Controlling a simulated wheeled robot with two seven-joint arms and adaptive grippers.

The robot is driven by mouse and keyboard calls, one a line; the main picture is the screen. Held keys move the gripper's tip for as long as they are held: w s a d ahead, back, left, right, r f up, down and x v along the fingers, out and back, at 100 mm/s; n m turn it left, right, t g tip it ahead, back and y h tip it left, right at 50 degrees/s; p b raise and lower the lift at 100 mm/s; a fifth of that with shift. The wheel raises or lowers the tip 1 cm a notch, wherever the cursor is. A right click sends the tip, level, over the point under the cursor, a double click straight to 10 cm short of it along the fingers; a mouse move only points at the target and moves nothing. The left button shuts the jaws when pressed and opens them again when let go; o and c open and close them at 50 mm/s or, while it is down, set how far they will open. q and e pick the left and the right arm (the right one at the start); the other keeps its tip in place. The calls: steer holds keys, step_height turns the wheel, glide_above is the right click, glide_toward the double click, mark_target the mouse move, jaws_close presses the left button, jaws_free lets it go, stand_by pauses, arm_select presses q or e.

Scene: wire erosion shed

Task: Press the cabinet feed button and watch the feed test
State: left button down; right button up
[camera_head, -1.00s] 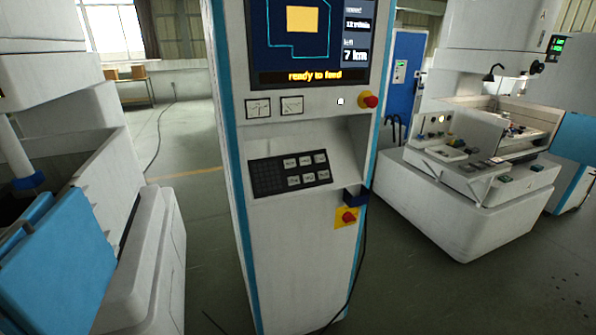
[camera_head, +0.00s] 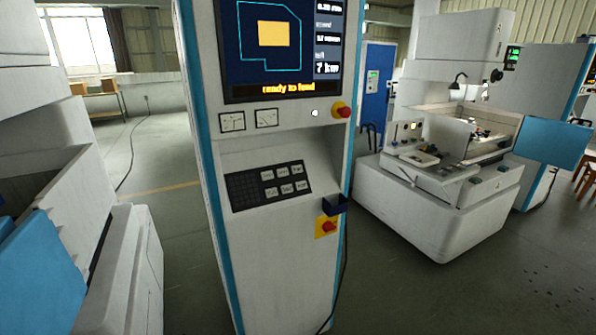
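The control cabinet (camera_head: 270,235) stands upright in front of me, white with blue edge strips. A black key panel (camera_head: 270,185) with several grey keys sits lower. A second red button on a yellow plate (camera_head: 327,227) is near the right edge, below a dark blue box (camera_head: 335,204). Which control is the feed button is not readable. Neither gripper is in view.
A white machine with a blue panel (camera_head: 30,265) stands close at the left. Another white machine (camera_head: 440,205) stands at the right. A black cable (camera_head: 343,270) hangs down the cabinet's right side. Grey floor is open between the cabinet and both machines.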

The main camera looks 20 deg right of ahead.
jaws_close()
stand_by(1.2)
